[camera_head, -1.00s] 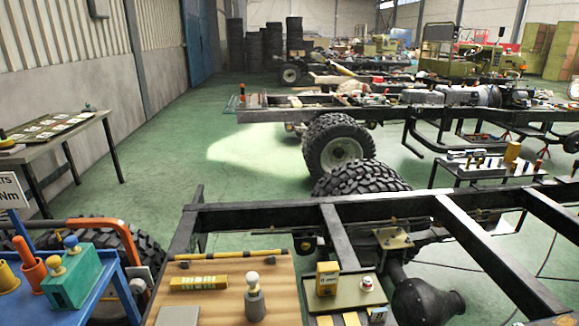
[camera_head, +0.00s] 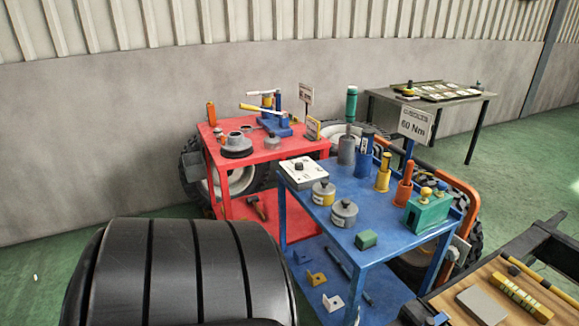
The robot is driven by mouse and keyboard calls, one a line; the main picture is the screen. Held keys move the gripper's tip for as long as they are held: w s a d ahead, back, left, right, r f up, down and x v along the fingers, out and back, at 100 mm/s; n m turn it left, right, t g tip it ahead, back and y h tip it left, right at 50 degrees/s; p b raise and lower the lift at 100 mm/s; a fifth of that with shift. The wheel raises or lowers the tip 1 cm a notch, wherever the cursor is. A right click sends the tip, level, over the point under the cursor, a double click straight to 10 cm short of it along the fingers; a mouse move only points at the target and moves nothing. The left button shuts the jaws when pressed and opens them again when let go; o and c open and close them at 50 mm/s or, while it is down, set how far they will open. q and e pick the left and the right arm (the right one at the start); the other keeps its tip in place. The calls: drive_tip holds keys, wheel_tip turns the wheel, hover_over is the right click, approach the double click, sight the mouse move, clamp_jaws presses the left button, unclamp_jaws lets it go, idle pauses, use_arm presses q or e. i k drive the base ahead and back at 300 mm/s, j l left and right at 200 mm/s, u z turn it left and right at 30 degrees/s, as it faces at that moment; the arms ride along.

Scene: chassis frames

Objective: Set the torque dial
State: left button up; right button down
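A white box with a black round knob (camera_head: 297,165) sits at the far left corner of the blue cart (camera_head: 385,243); it looks like the torque dial, but its markings are too small to read. A white sign reading 60 Nm (camera_head: 415,124) stands at the back of the same cart. Neither of my grippers shows in the head view.
Round lidded pots (camera_head: 344,213), a green block (camera_head: 366,240) and upright tool holders crowd the blue cart. A red cart (camera_head: 270,158) stands behind it. A large black ribbed rounded shape (camera_head: 175,275) fills the lower left. A wooden board (camera_head: 490,285) is at lower right.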

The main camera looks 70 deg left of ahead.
sight(299, 165)
drive_tip(key=k+u, duration=0.1)
drive_tip(key=u, duration=0.25)
drive_tip(key=k+u, duration=0.1)
drive_tip(key=u, duration=0.25)
drive_tip(key=j+u, duration=0.1)
drive_tip(key=u, duration=0.2)
drive_tip(key=i+u, duration=0.15)
drive_tip(key=u, duration=0.25)
drive_tip(key=i+j+u, duration=0.1)
drive_tip(key=u, duration=0.25)
drive_tip(key=i+u, duration=0.25)
drive_tip(key=u, duration=0.15)
drive_tip(key=i+j+z, duration=0.25)
drive_tip(key=i+j, duration=0.15)
